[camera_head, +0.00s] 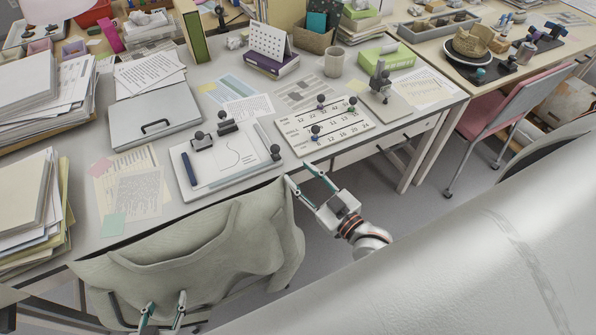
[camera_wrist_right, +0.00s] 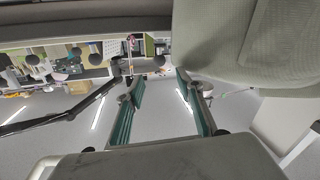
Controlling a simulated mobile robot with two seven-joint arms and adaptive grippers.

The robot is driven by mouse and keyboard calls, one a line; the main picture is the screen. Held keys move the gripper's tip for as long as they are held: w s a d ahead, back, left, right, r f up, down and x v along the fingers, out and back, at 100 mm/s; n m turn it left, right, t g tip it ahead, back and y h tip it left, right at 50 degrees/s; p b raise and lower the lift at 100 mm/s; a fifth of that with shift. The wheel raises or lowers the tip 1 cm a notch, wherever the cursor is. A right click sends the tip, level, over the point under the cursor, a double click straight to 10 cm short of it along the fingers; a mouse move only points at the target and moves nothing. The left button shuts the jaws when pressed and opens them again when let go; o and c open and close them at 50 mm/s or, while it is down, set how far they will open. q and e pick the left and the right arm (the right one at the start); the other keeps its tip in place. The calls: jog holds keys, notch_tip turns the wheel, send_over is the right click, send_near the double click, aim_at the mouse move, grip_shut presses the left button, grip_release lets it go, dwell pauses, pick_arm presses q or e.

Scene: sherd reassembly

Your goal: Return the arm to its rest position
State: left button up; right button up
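My right gripper (camera_head: 298,172) is in front of the desk's front edge, beside the right side of the draped chair back. Its two fingers are apart with nothing between them. In the right wrist view the open fingers (camera_wrist_right: 160,80) have the grey floor behind them. My left gripper (camera_head: 165,302) is at the bottom of the head view, in front of the chair. Its fingertips are apart and nothing shows between them; the rest of that arm is out of the frame.
A chair with a pale cloth (camera_head: 200,250) stands against the desk (camera_head: 235,170). A white board with dark knobs (camera_head: 325,128) and a clipboard (camera_head: 225,165) lie near the front edge. Paper stacks (camera_head: 25,215) stand left. A pink chair (camera_head: 510,105) stands right.

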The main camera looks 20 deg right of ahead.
dwell(0.4)
jog(key=s+a+f+g+h, duration=0.1)
jog(key=s+a+f+g, duration=0.1)
jog(key=s+f+g, duration=0.4)
jog(key=s+f, duration=0.5)
jog(key=s, duration=0.1)
jog(key=shift+s+a+f+g, duration=0.25)
jog(key=shift+s+f+g, duration=0.05)
jog(key=shift+f+g, duration=0.1)
